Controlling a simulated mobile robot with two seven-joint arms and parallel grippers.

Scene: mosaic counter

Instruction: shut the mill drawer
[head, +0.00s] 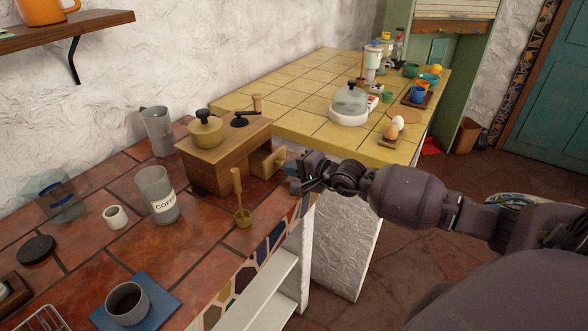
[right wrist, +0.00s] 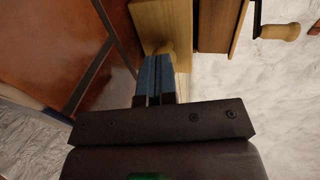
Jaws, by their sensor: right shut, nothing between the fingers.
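The wooden mill (head: 215,160) stands on the red tiled counter, with a brass dome and a crank on top. Its small drawer (head: 262,162) sticks out of the right side, so it is partly open. In the right wrist view the pale drawer front (right wrist: 160,22) stands out beside the darker mill body (right wrist: 222,22). My right gripper (head: 288,167) is shut and empty, in front of the drawer. Its blue fingertips (right wrist: 156,62) are at the round drawer knob (right wrist: 166,47); I cannot tell whether they touch. My left gripper is not in view.
A brass scoop (head: 242,216) with a wooden handle is in front of the mill. The yellow tiled counter (head: 285,120), with a glass-domed dish (head: 349,105), lies behind.

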